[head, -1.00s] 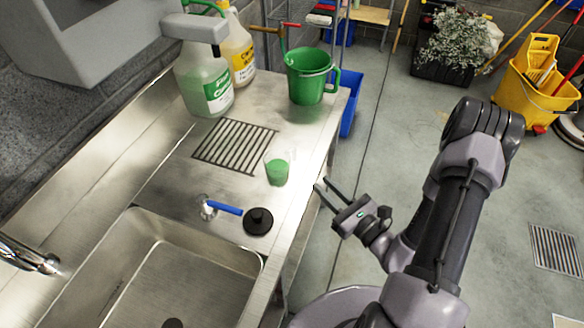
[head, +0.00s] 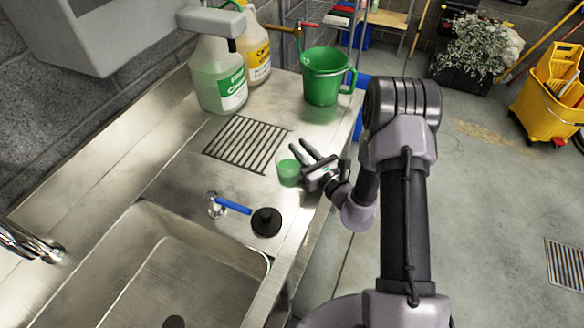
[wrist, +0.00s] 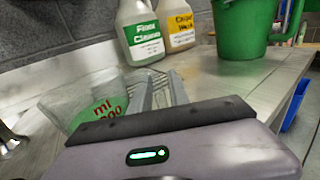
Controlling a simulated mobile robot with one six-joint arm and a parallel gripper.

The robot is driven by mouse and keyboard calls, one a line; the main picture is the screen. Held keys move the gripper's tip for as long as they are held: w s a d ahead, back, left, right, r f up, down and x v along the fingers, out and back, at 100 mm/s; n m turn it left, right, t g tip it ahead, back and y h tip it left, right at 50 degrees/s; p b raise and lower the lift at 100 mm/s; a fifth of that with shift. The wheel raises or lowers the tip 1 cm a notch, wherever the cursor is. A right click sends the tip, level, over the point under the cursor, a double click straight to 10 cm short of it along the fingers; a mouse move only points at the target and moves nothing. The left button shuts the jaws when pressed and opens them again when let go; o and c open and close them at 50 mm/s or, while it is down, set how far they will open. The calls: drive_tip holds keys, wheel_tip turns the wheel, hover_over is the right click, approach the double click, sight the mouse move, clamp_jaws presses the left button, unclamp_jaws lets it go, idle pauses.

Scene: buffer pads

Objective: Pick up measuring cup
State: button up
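The measuring cup (head: 288,171) is a clear cup with green liquid in it. It stands upright on the steel counter, right of the drain grate. In the wrist view the cup (wrist: 84,100) is at the left, with red "ml" markings, partly hidden behind my gripper body. My gripper (head: 301,152) is over the counter's right side, just beside and behind the cup. Its two fingers are apart with a gap between them. In the wrist view the fingers (wrist: 161,92) extend past the cup's right side, and the cup does not appear to be between them.
A green bucket (head: 323,80) and two jugs, one green-labelled (head: 219,90) and one yellow-labelled (head: 257,52), stand at the back. A black stopper (head: 266,222) and a blue-handled valve (head: 233,206) are in front, by the sink (head: 150,270). The grate (head: 245,145) is clear.

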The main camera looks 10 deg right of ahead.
clamp_jaws()
idle(1.4)
